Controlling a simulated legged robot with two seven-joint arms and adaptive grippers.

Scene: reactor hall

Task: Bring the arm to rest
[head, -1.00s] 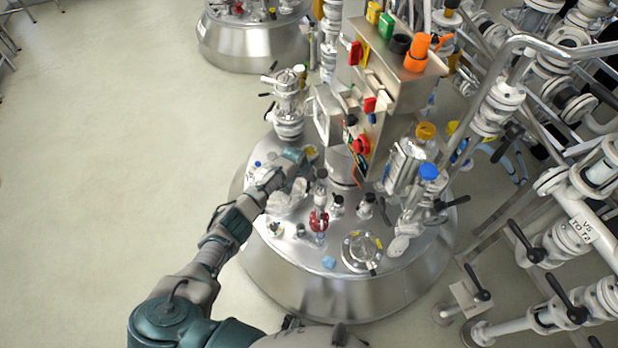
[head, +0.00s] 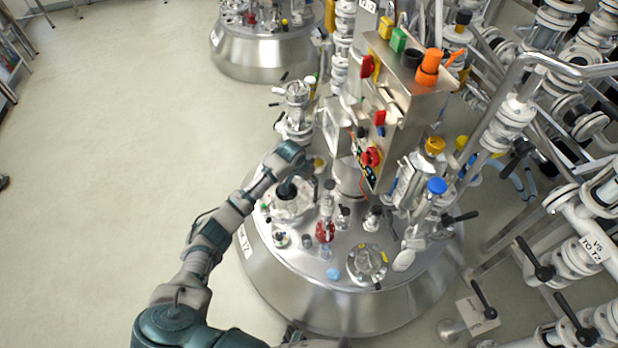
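My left arm (head: 211,240) comes in from the lower left and reaches up over the left side of the steel reactor lid. Its gripper (head: 287,190) is at the far end, pointing down near a white flanged fitting (head: 293,206) on the lid. The fingers are small and dark here, and I cannot tell whether they are open or shut, or whether they touch the fitting. My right gripper does not show in the head view.
Pipes with black-handled valves (head: 535,262) crowd the right. A second vessel (head: 265,55) stands behind. The floor at left is clear.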

